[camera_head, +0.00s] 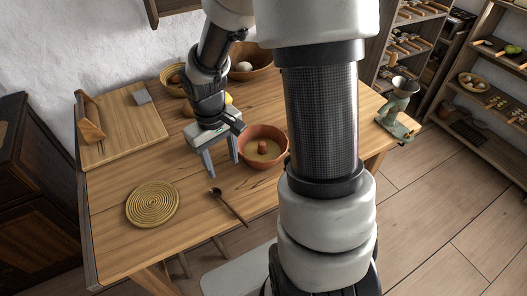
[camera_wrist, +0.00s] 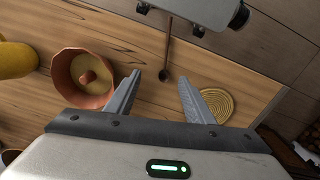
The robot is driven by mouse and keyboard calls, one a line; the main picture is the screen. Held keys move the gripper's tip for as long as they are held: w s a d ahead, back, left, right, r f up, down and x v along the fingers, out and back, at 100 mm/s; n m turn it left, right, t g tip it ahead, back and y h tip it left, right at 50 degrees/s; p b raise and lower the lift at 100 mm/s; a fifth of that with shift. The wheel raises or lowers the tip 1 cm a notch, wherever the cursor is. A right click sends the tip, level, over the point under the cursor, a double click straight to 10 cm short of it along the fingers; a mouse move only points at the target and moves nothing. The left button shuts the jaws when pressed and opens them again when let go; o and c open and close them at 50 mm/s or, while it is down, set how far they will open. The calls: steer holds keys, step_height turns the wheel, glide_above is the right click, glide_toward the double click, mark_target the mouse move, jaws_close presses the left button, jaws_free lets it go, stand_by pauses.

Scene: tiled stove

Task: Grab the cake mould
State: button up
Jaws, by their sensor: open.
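The cake mould (camera_head: 270,163) is a round terracotta-coloured bowl with a post in its middle, standing upright on the wooden table (camera_head: 110,215). My gripper (camera_head: 222,167) is open and empty, pointing down over the table just left of the mould. In the wrist view the mould (camera_wrist: 62,76) lies to the left of both fingers, outside the gap of my gripper (camera_wrist: 158,77). The nearer finger is close to the mould's rim; I cannot tell whether they touch. My arm passes in front of the table just right of the mould in the head view.
A wooden spoon (camera_head: 229,206) and a woven round trivet (camera_head: 152,204) lie in front. A cutting board (camera_head: 125,125) is at the back left. Bowls (camera_head: 262,68) stand behind the gripper. A green metal scale or grinder (camera_head: 398,105) stands at the right edge.

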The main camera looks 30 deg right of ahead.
steer(key=w+d+f+m+t+b, duration=0.1)
steer(key=w+d+f+m+b, duration=0.15)
steer(key=w+d+b, duration=0.4)
steer(key=m+t+b, duration=0.2)
steer(key=m+b, duration=0.2)
glide_toward(262, 144)
steer(key=shift+h, duration=0.4)
steer(key=x, duration=0.2)
steer(key=b+x, duration=0.1)
steer(key=x, duration=0.2)
steer(key=shift+s+a+f+b, duration=0.15)
steer(key=shift+a+f+b, duration=0.1)
steer(key=shift+f+b, duration=0.15)
steer(key=shift+w+b+x, duration=0.1)
steer(key=shift+b+x, duration=0.3)
steer(key=shift+x, duration=1.05)
steer(key=shift+w+b+x, duration=0.15)
steer(key=shift+b+x, duration=0.2)
steer(key=shift+x, duration=1.1)
steer(key=shift+r, duration=0.1)
jaws_close()
